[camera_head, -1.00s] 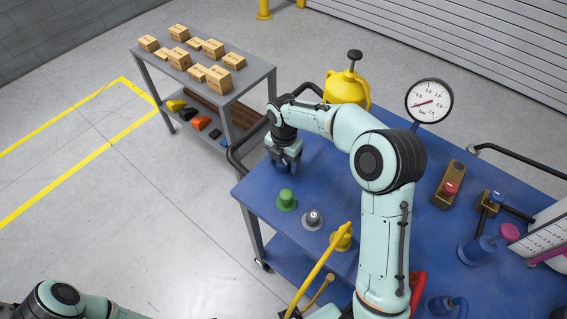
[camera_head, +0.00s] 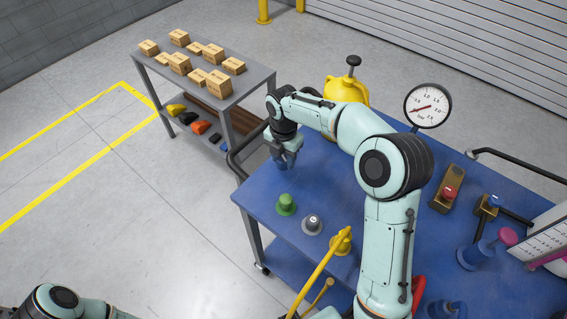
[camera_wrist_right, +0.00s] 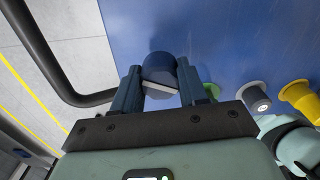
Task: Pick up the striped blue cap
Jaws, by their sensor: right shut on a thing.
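The blue cap (camera_wrist_right: 159,68) sits between the two fingers of my right gripper (camera_wrist_right: 157,88) in the right wrist view; a pale grey band shows on its near side. Stripes are not clear at this size. In the head view my right gripper (camera_head: 286,160) points down over the far left part of the blue table top (camera_head: 330,185), shut on the cap, which is mostly hidden by the fingers. I cannot tell how far the cap is above the table. My left arm shows at the bottom left, but its gripper is out of view.
A black handle rail (camera_wrist_right: 52,70) runs beside the table edge.

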